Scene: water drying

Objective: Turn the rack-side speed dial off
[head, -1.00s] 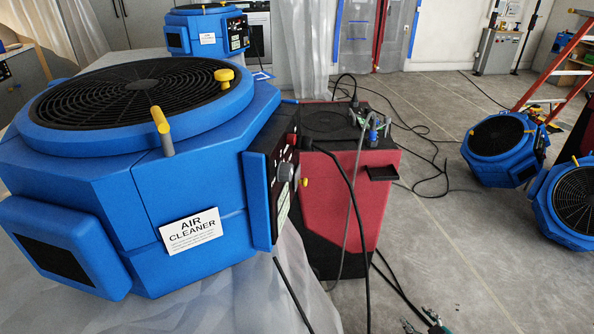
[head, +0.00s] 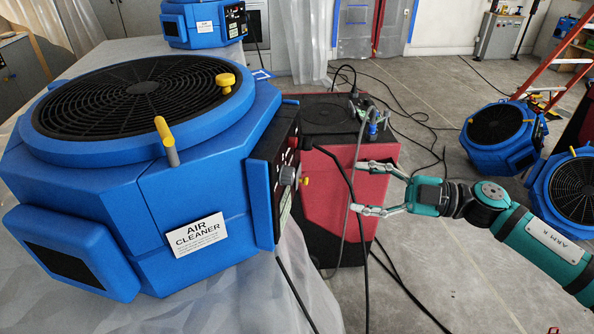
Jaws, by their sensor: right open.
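A large blue air cleaner (head: 140,180) with a round black grille and a white label fills the left of the head view. Its dark control panel (head: 268,185) is on its right side, seen at a steep angle. A grey round dial (head: 288,175) sticks out from this panel, with a small yellow tip (head: 305,181) beside it. The dial's setting cannot be read from this angle. My right gripper (head: 360,188) is open and empty, pointing left towards the panel. It is to the right of the dial and apart from it, in front of the red machine. My left gripper is not in view.
A red and black machine (head: 345,215) stands behind the panel. Dark cables (head: 350,180) hang between the panel and my gripper. Another blue air cleaner (head: 203,24) sits at the back. Blue fans (head: 497,130) and an orange ladder stand at right. The floor (head: 455,260) at lower right is mostly clear.

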